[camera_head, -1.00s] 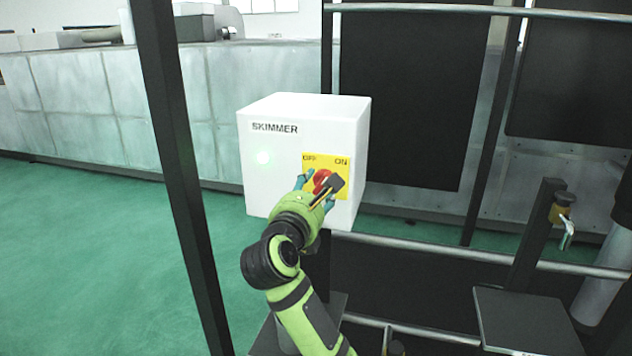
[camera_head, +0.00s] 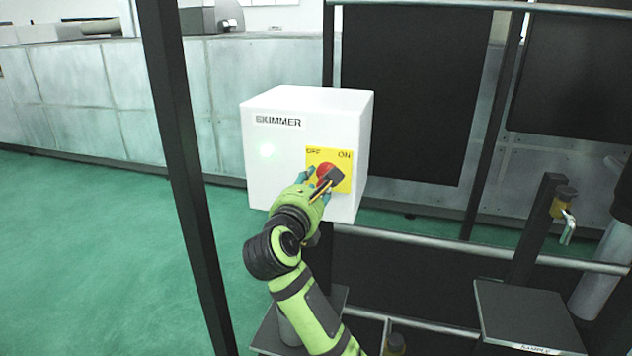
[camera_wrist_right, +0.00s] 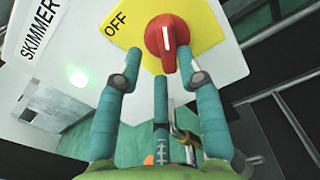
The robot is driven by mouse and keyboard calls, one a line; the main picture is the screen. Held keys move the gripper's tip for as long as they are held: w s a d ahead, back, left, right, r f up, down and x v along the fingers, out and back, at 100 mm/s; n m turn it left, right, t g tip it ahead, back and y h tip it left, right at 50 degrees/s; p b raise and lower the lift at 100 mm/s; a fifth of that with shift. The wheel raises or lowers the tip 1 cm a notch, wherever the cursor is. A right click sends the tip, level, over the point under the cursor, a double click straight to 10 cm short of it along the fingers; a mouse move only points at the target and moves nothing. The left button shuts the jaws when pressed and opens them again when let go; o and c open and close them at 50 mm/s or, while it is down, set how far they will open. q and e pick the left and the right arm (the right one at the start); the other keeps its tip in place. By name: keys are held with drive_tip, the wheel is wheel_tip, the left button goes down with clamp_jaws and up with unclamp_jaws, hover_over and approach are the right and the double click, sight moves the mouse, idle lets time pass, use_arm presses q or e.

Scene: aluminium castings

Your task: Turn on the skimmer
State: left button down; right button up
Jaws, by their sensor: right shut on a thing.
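The skimmer box (camera_head: 277,152) is a white cabinet labelled SKIMMER. A lit green light (camera_head: 266,151) is on its front, also visible in the right wrist view (camera_wrist_right: 78,77). A yellow plate (camera_head: 344,157) marked OFF and ON carries a red rotary knob (camera_head: 326,169). In the right wrist view the red knob (camera_wrist_right: 160,35) has a raised grip with a white mark. My right gripper (camera_head: 321,180) is at the knob, with its teal fingers (camera_wrist_right: 160,62) closed around the knob's grip. ON is out of sight in the wrist view. My left gripper is not in view.
A dark upright post (camera_head: 180,165) stands left of the box. Metal rails (camera_head: 440,247) and dark panels (camera_head: 415,95) lie to the right. A small dark platform (camera_head: 525,315) is at lower right. Green floor (camera_head: 90,255) is open on the left.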

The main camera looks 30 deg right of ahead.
drive_tip(key=m+b, duration=0.1)
drive_tip(key=r+m+b, duration=0.1)
drive_tip(key=b, duration=0.1)
drive_tip(key=d+m+b, duration=0.1)
drive_tip(key=m+b, duration=0.1)
drive_tip(key=shift+s+r+h, duration=0.15)
drive_tip(key=shift+s+h, duration=0.15)
drive_tip(key=shift+s, duration=0.1)
clamp_jaws()
drive_tip(key=shift+r+m+b, duration=0.2)
drive_tip(key=shift+m+b, duration=0.2)
drive_tip(key=shift+m, duration=0.1)
drive_tip(key=shift+d+r, duration=0.1)
drive_tip(key=shift+r, duration=0.05)
drive_tip(key=o, duration=0.9)
unclamp_jaws()
drive_tip(key=shift+d, duration=0.1)
drive_tip(key=r, duration=0.9)
drive_tip(key=shift+w+r, duration=0.1)
drive_tip(key=shift+w, duration=0.1)
drive_tip(key=shift+d, duration=0.1)
